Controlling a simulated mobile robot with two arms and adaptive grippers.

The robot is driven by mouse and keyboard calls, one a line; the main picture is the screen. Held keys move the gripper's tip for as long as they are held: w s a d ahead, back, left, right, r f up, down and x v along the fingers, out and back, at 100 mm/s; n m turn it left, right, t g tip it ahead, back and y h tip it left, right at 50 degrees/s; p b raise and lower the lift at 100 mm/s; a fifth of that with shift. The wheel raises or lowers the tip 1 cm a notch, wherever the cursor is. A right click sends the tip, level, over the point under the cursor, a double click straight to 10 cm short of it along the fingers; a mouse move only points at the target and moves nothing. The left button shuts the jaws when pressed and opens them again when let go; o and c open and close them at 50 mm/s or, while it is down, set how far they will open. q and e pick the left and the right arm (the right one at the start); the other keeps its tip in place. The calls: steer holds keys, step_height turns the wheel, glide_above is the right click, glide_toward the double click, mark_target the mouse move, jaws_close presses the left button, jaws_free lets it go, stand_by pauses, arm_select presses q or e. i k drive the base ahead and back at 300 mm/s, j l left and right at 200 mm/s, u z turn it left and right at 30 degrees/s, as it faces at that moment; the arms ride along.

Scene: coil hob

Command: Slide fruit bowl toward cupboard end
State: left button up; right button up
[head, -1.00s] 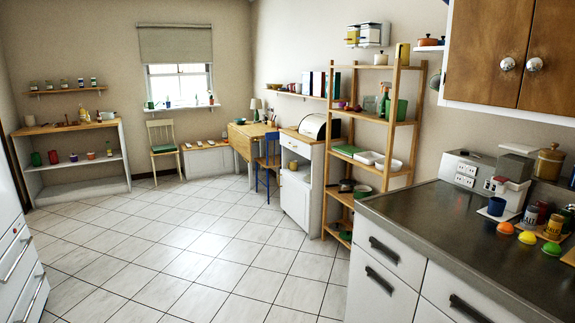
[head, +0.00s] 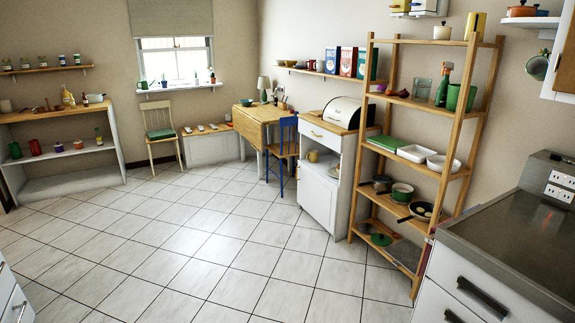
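No bowl with clearly visible fruit can be picked out at this distance. A shallow yellowish bowl (head: 287,63) sits at the left end of the wall shelf, beside upright boxes. A small dark bowl or plate (head: 246,102) lies on the wooden drop-leaf table; its contents are too small to tell. Brown cupboard doors (head: 566,65) show at the upper right edge, cut off by the frame. Neither of my grippers is in view.
A wide tiled floor (head: 190,245) is clear ahead. A wooden rack (head: 455,125) with pans and trays stands right of centre. A dark worktop (head: 520,235) juts in at right. A blue chair (head: 283,150) stands by the table, near a white cabinet (head: 318,190).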

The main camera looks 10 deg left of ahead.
mark_target(246, 103)
steer(key=i+j+u, duration=0.65)
steer(key=i, duration=0.15)
steer(key=i+j+u, duration=0.1)
steer(key=i+u, duration=0.2)
steer(key=i, duration=0.15)
steer(key=i+u, duration=0.3)
steer(key=i, duration=3.85)
steer(key=i+z, duration=0.1)
steer(key=i, duration=0.35)
steer(key=i+j+z, duration=0.15)
steer(key=i, duration=0.3)
steer(key=i+j+z, duration=0.1)
steer(key=i, duration=0.35)
steer(key=i+j+z, duration=0.1)
steer(key=i+j, duration=0.15)
steer(key=i, duration=0.2)
steer(key=i+j+z, duration=0.5)
steer(key=i, duration=0.15)
